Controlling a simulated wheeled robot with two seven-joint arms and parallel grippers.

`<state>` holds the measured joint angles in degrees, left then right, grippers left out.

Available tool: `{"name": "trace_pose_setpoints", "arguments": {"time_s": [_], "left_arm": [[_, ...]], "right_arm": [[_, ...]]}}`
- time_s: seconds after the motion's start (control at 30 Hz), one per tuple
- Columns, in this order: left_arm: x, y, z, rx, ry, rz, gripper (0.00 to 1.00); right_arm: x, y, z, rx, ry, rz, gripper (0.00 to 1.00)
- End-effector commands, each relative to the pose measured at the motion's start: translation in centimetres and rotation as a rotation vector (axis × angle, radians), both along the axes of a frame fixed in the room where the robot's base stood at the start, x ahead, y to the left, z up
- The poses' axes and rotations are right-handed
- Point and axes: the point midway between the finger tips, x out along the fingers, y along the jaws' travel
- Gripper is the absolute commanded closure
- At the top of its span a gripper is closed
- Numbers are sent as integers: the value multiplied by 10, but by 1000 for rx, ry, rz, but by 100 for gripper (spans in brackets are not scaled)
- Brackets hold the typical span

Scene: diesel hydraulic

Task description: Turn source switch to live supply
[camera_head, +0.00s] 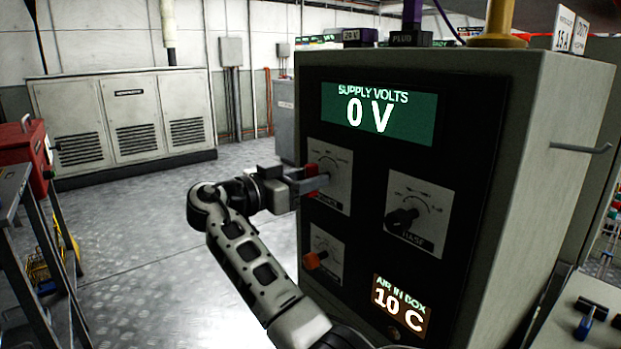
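The grey supply box (570,110) has a dark front panel with a display (378,112) reading "SUPPLY VOLTS 0 V". A red knob (312,169) sits on the upper left dial plate (338,163); its label is too blurred to read surely. A black knob (402,218) is on the "PHASE" plate at right. An orange-red knob (312,261) is on the lower left plate.
A lower display (399,303) reads "AIR IN BOX 10 C". A hook (585,149) juts from the box's right side. Grey cabinets (125,115) stand against the back wall. A red toolbox (22,150) is at left. Open metal floor (140,225) lies left of the box.

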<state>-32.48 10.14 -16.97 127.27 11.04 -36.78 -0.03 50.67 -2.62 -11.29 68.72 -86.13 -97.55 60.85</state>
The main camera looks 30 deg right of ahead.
Motion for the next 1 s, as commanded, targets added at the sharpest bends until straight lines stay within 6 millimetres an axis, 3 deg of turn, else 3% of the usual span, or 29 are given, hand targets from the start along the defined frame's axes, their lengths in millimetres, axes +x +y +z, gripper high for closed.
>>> {"name": "trace_pose_setpoints", "arguments": {"time_s": [0.4,0.57,1.0], "left_arm": [[0,-1,1,-2,-3,-1,48],[0,-1,1,-2,-3,-1,48],[-2,0,3,7,12,-4,48]], "right_arm": [[1,-10,0,0,0,1,62],[1,-9,0,0,0,1,100],[1,-9,1,-4,68,1,100]]}}
